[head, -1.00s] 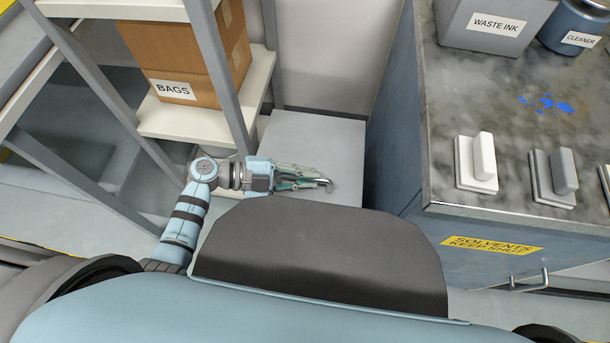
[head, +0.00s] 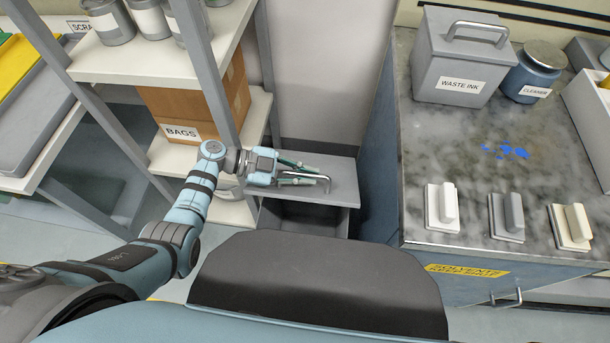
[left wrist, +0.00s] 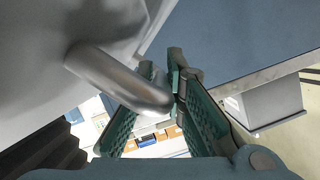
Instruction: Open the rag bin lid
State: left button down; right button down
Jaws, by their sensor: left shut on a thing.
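The rag bin (head: 308,218) is a grey box on the floor between the shelf and the cabinet. Its grey lid (head: 345,182) is tilted up, with a dark gap into the bin below its front edge. My left gripper (head: 322,177) is shut on the lid's bent metal handle. In the left wrist view, the handle (left wrist: 120,80) runs from the pale lid surface (left wrist: 50,60) to between the green fingers (left wrist: 172,85). The bin's inside is dark, and its lower part is hidden behind my body. My right gripper is not in view.
A shelf with a cardboard box labelled BAGS (head: 185,115) stands left of the bin, its post close to my left wrist. A blue cabinet (head: 385,170) stands close on the right. Its marbled top holds a WASTE INK container (head: 460,68), a CLEANER jar (head: 537,75) and blocks.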

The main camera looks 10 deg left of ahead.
pick_arm(q)
jog(key=c, duration=1.7)
grip_release()
jog(key=shift+o, duration=0.2)
jog(key=shift+a, duration=0.15)
jog(key=v, duration=1.2)
